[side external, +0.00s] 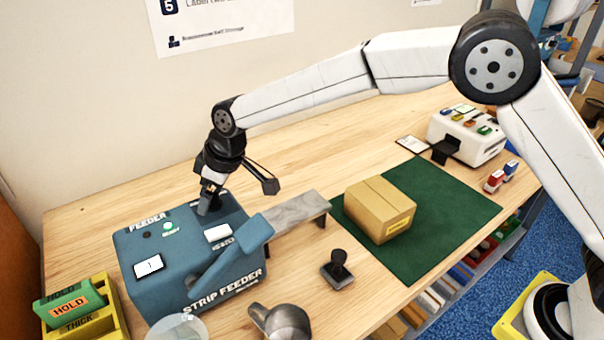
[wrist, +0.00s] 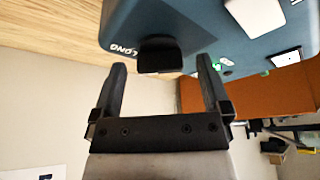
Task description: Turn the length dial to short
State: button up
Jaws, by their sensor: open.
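The blue strip feeder (side external: 185,275) stands at the front left of the table in the side view; its top also shows in the wrist view (wrist: 205,30). The black length dial (wrist: 160,54) sits on the feeder's top beside the word LONG. In the side view I cannot make the dial out behind my gripper (side external: 209,200). In the wrist view my gripper (wrist: 161,68) is open, with one finger on each side of the dial and visible gaps between. The dial's pointer and the SHORT mark cannot be made out.
A grey strip chute (side external: 295,212) and a blue lever (side external: 232,255) are on the feeder's right. A closed carton (side external: 380,209) sits on a green mat (side external: 455,205). A black stamp (side external: 338,268) stands in front. A yellow tray (side external: 112,318) holds a green HOLD block (side external: 68,305).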

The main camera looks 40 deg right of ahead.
jog(key=c, duration=1.3)
jog(key=shift+n, duration=0.4)
jog(key=n+g+y, duration=0.1)
jog(key=n, duration=0.2)
jog(key=shift+w+n, duration=0.1)
jog(key=shift+n, duration=0.2)
jog(key=n+g, duration=0.2)
jog(key=n, duration=0.2)
jog(key=shift+w, duration=0.1)
jog(key=n+g, duration=0.1)
jog(key=n, duration=0.3)
jog(key=shift+f+n+g, duration=0.1)
jog(key=shift+n+g, duration=0.3)
jog(key=n, duration=0.2)
jog(key=n+g+h, duration=0.1)
jog(key=n, duration=0.1)
jog(key=shift+w+n+g, duration=0.1)
jog(key=shift+n+g, duration=0.2)
jog(key=shift+n, duration=0.1)
